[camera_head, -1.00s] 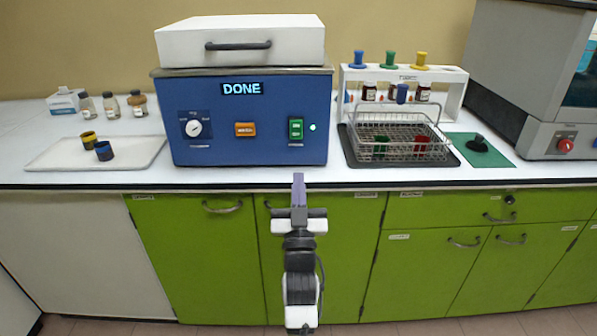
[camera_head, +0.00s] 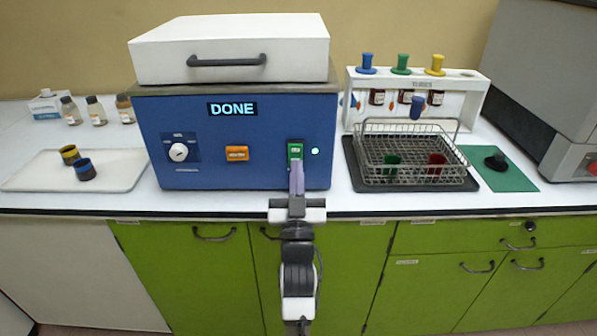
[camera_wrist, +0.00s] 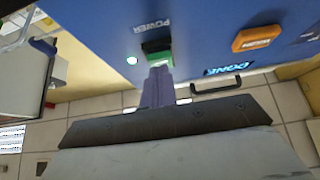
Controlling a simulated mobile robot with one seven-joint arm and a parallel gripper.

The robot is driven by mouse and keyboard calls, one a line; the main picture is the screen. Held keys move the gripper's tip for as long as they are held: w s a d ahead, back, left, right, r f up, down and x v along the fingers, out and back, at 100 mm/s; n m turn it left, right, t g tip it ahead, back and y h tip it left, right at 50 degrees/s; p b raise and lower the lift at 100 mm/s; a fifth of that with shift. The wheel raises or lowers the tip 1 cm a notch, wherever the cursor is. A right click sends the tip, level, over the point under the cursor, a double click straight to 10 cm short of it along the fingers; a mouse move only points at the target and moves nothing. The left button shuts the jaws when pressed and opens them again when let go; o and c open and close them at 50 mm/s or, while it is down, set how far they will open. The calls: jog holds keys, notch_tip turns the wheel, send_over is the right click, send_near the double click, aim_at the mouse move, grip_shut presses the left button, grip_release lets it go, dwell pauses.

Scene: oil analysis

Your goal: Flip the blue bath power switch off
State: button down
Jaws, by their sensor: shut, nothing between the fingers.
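The blue bath (camera_head: 225,122) stands on the counter with a white lid and a lit "DONE" display (camera_head: 232,109). The lamp (camera_wrist: 132,60) is lit there too.
The panel also has a dial (camera_head: 178,152) and an orange button (camera_head: 237,153). A wire basket (camera_head: 412,172) with cups and a tube rack (camera_head: 480,95) stand to the right. A white tray (camera_head: 40,178) lies left. Green cabinets (camera_head: 185,280) are below the counter edge.

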dwell(0.4)
jog(key=shift+w+f+t, duration=0.15)
jog(key=shift+w+t, duration=0.25)
jog(key=shift+s+f, duration=0.1)
